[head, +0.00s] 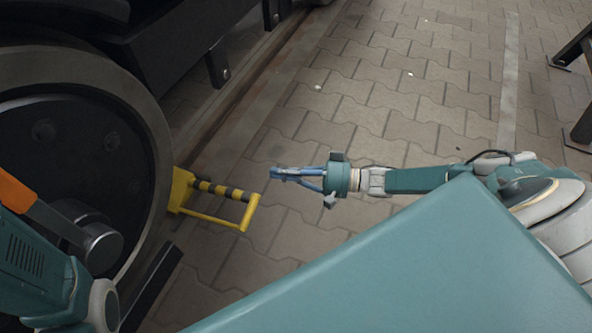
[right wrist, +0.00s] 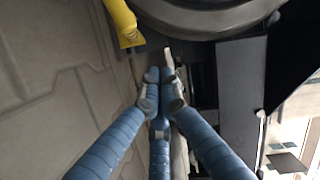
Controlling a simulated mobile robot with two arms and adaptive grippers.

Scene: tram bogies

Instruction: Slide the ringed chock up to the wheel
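The yellow chock (head: 181,190) is on the ground at the right edge of the dark wheel (head: 70,150) in the head view. I cannot tell whether they touch. A yellow frame with a black-and-yellow striped bar (head: 221,190) extends from it to the right. My right gripper (head: 276,173) is to the right of this frame, apart from it in the picture. In the right wrist view its blue fingertips (right wrist: 160,76) are together, with nothing visible held. A yellow part (right wrist: 122,22) shows beyond them, near a dark round rim (right wrist: 205,15). My left gripper is not visible.
A rail (head: 235,100) runs beside the dark bogie frame (head: 180,50). Grey paving (head: 370,95) is open beyond my right arm. Dark metal legs (head: 580,125) stand at the far right.

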